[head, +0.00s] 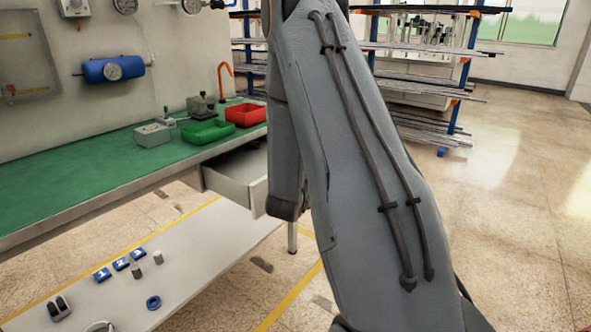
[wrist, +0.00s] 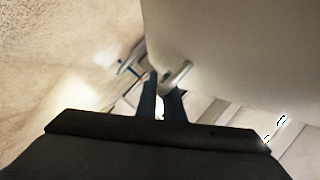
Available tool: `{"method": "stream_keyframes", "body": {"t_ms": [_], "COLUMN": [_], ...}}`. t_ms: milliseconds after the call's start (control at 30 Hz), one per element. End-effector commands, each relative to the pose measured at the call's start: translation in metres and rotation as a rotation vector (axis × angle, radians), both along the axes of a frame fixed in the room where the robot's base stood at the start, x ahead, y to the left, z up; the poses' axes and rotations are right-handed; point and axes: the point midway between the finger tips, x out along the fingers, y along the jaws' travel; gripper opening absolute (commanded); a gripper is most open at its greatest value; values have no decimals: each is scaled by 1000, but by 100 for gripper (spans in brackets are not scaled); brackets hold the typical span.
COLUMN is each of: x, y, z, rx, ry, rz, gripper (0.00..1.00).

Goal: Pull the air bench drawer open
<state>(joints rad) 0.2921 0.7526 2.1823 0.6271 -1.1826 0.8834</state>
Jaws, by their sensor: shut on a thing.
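The air bench (head: 90,170) has a green top and runs along the wall at the left in the head view. Its pale grey drawer (head: 230,188) stands out from under the bench top, partly open, with some of its dark inside showing. My arm hides the drawer's right end and my gripper in the head view. In the wrist view, the pale drawer front (wrist: 230,50) fills the upper right. My gripper's dark fingers (wrist: 162,100) are shut on the metal bar handle (wrist: 178,74) of the drawer.
On the bench stand a green bin (head: 208,132), a red bin (head: 245,115) and a grey box (head: 152,135). A white low surface (head: 200,255) with small blue parts lies in front. A rack of bars (head: 425,90) stands behind. The floor at right is clear.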

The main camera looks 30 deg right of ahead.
Motion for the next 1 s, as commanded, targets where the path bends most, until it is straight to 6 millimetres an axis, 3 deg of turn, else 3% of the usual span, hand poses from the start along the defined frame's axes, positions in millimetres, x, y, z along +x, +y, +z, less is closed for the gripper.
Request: {"method": "stream_keyframes", "body": {"t_ms": [233,733,767,800,1000], "x": [-26,-31,-31,-31,-31], "y": [-9,-11,-11,-11,-11], "z": [0,0,0,0,0], "rx": [1,-1,-1,-1,-1], "ry": [0,-1,-1,-1,-1], "rz": [-2,1,1,1,1], "gripper": [0,0,11,15,15]}}
